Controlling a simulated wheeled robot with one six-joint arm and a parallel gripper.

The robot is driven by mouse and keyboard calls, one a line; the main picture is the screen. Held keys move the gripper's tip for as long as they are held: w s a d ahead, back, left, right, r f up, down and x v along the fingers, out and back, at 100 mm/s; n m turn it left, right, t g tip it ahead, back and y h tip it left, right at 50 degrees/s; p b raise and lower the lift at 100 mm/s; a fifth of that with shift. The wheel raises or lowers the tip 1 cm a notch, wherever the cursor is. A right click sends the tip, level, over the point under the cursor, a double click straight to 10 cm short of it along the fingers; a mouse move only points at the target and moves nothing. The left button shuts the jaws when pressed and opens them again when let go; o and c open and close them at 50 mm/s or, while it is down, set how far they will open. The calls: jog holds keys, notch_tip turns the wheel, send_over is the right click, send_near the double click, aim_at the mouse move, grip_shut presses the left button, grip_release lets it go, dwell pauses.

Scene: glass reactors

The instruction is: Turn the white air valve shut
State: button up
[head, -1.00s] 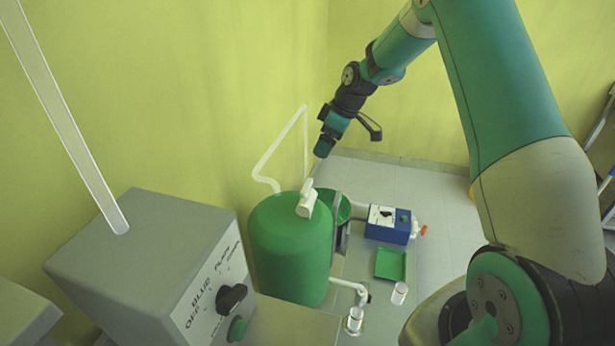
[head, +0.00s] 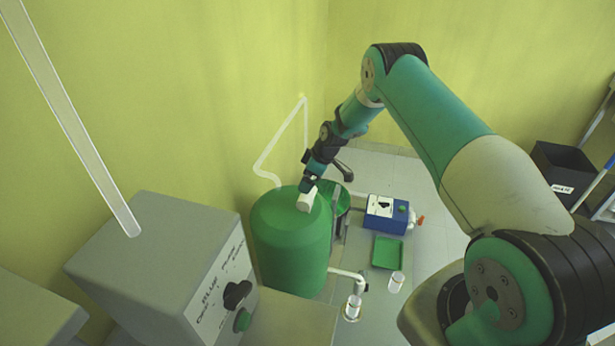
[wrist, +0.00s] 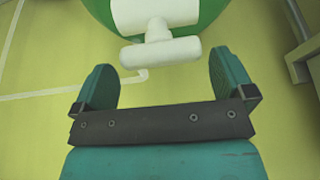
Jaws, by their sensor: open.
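The white air valve (head: 307,201) sits on top of the green tank (head: 290,240). In the wrist view the valve's white T-shaped handle (wrist: 160,53) shows just ahead of my gripper (wrist: 164,82). The handle's crossbar lies between the lines of the two teal fingers, slightly beyond their tips, and I see no contact. The gripper is open and empty. In the head view my gripper (head: 308,186) is right above the valve, and its fingers partly hide the valve's upper part.
A white pipe (head: 266,167) rises beside the tank along the wall. A blue box (head: 384,213), a green tray (head: 388,253) and small clear beakers (head: 396,282) are to the right. A grey control box (head: 165,265) with a black knob stands at front left.

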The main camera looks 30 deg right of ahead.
jog(key=shift+x, duration=0.85)
jog(key=c, duration=0.6)
jog(key=shift+c, duration=0.2)
